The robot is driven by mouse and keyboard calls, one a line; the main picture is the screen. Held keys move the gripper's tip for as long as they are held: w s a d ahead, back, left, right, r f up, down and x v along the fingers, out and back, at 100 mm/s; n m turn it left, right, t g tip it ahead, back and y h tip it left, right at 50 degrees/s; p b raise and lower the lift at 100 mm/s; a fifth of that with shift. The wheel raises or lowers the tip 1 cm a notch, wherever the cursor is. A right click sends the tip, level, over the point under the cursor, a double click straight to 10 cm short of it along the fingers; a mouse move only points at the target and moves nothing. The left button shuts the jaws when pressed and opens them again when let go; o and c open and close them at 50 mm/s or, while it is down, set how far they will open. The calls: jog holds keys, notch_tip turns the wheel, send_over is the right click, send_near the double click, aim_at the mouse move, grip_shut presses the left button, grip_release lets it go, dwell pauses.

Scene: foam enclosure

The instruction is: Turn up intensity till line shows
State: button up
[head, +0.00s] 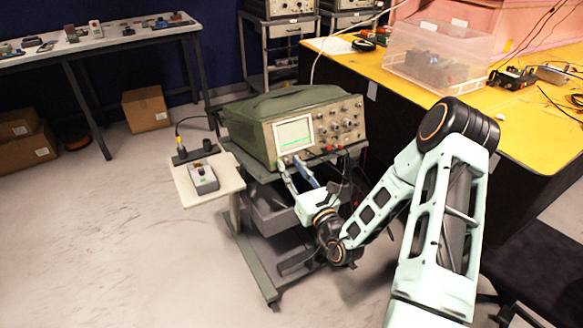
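The oscilloscope (262,118), with a green hood and a beige front panel, sits on a grey cart. Its screen (294,134) is pale, with a green horizontal line low across it. Several dark knobs (335,125) are to the right of the screen. My gripper (290,162) is at the lower edge of the front panel, just below the screen. Its two fingers point at the panel and stand visibly apart. Any small intensity knob there is too small or hidden to make out, and I cannot tell whether the fingertips touch the panel.
A side shelf (230,174) left of the cart holds a small grey box (202,178) with a knob. Dark leads (335,150) plug in at the panel's lower right. A yellow bench (530,125) with a clear bin (435,55) stands right.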

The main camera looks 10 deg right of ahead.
jog(key=v, duration=1.2)
